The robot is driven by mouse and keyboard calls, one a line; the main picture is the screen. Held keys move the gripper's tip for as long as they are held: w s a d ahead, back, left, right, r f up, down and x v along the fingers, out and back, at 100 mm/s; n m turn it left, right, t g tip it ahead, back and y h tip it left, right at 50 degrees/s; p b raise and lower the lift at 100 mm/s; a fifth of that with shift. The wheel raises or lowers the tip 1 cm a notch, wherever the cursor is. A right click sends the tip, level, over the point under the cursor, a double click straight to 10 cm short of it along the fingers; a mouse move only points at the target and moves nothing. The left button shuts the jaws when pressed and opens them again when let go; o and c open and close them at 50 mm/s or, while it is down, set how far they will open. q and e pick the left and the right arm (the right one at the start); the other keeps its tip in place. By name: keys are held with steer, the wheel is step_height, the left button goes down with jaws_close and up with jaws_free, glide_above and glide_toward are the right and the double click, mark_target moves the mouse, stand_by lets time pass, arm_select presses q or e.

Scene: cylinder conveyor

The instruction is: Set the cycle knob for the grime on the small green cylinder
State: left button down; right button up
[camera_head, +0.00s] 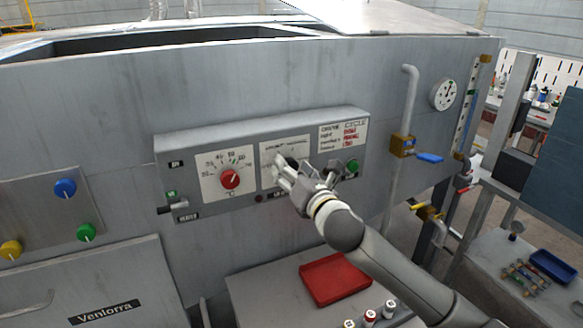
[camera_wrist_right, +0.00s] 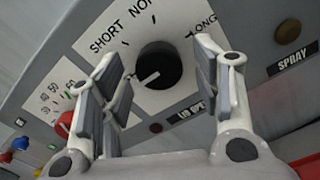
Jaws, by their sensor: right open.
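The black cycle knob (camera_wrist_right: 158,66) sits on a white dial plate marked SHORT, NOR… and …ONG in the right wrist view. Its white pointer line points to the lower left, away from the SHORT mark. My right gripper (camera_wrist_right: 160,82) is open, with its fingers on either side of the knob; I cannot tell whether they touch it. In the head view my right gripper (camera_head: 284,170) covers most of this dial. A card headed CYCLE (camera_head: 343,136) has lines of black and red text, mostly too small to read. I cannot make out a small green cylinder. My left gripper is not in view.
Below are a red tray (camera_head: 335,281) and several white-and-red pieces (camera_head: 370,316). A pipe with a blue-handled valve (camera_head: 429,157) stands right.

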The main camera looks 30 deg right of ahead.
steer(key=shift+w, duration=0.25)
steer(key=shift+c, duration=0.5)
steer(key=c, duration=0.9)
steer(key=shift+c, duration=0.2)
